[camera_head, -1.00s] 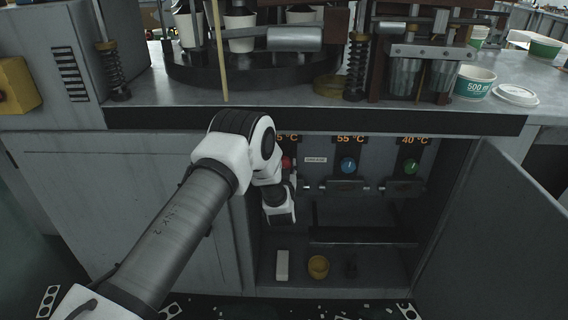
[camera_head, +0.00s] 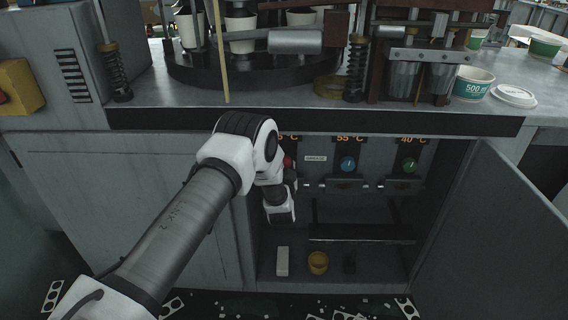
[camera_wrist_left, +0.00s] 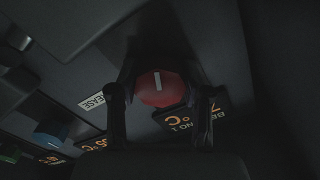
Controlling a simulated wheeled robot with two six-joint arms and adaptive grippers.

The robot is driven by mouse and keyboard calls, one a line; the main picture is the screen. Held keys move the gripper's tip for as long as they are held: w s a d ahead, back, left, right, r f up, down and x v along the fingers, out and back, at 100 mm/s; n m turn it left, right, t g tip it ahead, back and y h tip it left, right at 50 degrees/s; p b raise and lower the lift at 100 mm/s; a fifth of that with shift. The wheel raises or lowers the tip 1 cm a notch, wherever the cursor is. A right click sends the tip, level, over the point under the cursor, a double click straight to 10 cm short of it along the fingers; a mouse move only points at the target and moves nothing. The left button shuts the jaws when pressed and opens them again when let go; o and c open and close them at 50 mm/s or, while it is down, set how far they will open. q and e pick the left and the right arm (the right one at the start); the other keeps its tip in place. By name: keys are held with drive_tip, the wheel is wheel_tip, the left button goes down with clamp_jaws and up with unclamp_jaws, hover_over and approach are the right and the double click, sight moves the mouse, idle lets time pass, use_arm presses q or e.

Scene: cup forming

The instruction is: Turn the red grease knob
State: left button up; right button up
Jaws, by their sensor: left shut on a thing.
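The red grease knob (camera_wrist_left: 160,88) is in the middle of the left wrist view, with a white mark on its face. My left gripper (camera_wrist_left: 160,96) has a dark finger on each side of it and is shut on it. In the head view only a small edge of the red knob (camera_head: 288,162) shows beside my left arm, and my arm and wrist hide the rest. The gripper's fingers are hidden there. My right gripper is in neither view.
A blue knob (camera_head: 348,164) and a green knob (camera_head: 409,165) sit to the right on the same panel, under temperature displays. The open cabinet door (camera_head: 500,235) stands at the right. A yellow-rimmed cup (camera_head: 318,262) and a white block (camera_head: 282,261) stand on the cabinet floor.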

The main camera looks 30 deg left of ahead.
use_arm(q)
drive_tip(key=o, duration=1.2)
drive_tip(key=shift+c, duration=0.2)
drive_tip(key=shift+d, duration=0.1)
drive_tip(key=v, duration=1.1)
drive_tip(key=shift+s+d, duration=0.25)
drive_tip(key=shift+s, duration=0.1)
